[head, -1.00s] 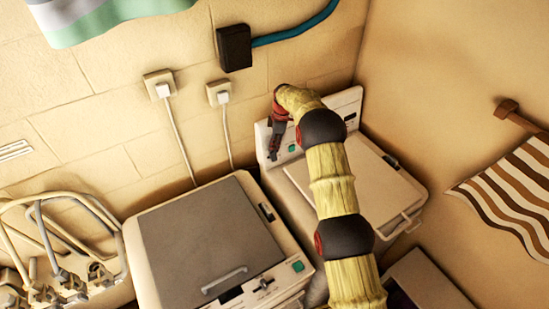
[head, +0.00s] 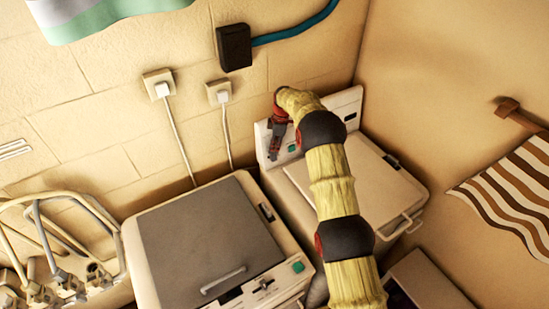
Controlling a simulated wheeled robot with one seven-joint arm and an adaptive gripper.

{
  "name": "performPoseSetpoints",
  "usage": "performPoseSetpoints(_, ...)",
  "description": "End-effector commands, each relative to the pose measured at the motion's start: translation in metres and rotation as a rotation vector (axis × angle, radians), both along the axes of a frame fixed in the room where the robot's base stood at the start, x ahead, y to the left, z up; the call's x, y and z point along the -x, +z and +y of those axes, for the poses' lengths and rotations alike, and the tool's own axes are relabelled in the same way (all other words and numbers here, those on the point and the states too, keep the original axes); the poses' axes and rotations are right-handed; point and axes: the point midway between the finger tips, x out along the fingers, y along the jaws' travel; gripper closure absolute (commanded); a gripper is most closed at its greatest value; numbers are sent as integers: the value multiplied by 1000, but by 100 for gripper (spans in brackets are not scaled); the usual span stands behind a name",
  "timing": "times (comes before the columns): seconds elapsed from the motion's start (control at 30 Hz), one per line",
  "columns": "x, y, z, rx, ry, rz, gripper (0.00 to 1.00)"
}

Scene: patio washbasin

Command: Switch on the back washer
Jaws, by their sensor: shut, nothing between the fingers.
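The back washer (head: 395,190) is the white machine in the corner, with a lid and a raised panel (head: 350,103) along its wall side. A green button (head: 292,149) shows on the left part of that panel. My gripper (head: 273,157) is shut and empty, pointing down at the panel's left end. Its tips are just left of the green button; I cannot tell whether they touch the panel. My arm crosses in front of the machine and hides the middle of the panel and part of the lid.
A front washer (head: 210,240) with a grey lid and its own green button (head: 298,267) stands at the left. Two plugged sockets (head: 160,85) and a black box (head: 234,47) are on the wall. Taps and pipes (head: 60,240) are at far left. A striped towel (head: 515,185) hangs at right.

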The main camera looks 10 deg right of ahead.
Motion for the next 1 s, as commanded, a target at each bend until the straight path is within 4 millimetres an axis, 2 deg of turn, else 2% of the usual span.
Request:
performPoseSetpoints(0.17,0,-5,0,0,0,1,100)
performPoseSetpoints(0.37,1,-1,1,0,0,2,100)
performPoseSetpoints(1.0,0,46,0,0,0,0,100)
